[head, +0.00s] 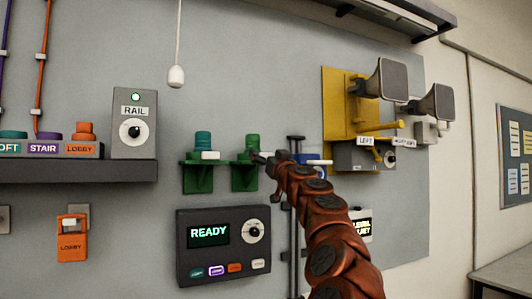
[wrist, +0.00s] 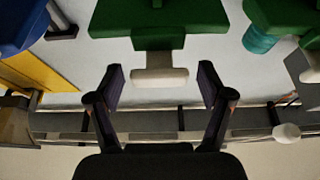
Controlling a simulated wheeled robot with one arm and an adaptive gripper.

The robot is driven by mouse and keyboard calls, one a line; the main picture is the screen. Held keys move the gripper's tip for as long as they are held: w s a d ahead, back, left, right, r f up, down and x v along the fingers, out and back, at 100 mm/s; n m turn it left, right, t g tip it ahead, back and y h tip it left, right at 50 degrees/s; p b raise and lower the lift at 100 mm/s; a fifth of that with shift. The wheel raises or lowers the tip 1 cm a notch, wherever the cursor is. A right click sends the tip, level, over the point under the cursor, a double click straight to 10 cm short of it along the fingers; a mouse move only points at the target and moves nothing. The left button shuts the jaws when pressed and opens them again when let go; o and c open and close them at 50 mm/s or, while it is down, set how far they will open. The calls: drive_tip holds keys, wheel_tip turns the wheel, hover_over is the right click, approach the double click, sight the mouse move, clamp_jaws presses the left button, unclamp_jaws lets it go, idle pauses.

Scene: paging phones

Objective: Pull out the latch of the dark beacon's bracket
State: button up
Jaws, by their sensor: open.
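Two green brackets stand side by side on the grey wall board in the head view. The left bracket (head: 198,178) holds a teal beacon (head: 203,140) and has a white latch (head: 210,155). The middle bracket (head: 244,178) holds a green beacon (head: 252,141); which beacon is dark is hard to tell. My gripper (head: 264,158) is at the middle bracket and hides its latch there. In the wrist view, which looks upside down, my open gripper (wrist: 162,84) has its fingers on either side of this bracket's white latch (wrist: 160,77), with gaps on both sides.
A blue bracket (head: 312,163) stands close to the right, behind my arm. Below is a dark panel reading READY (head: 208,234). A yellow plate (head: 340,92) with grey horns is at right. A white pull cord (head: 176,76) hangs above left.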

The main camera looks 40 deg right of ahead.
drive_tip(key=shift+w, duration=0.15)
clamp_jaws()
idle(0.7)
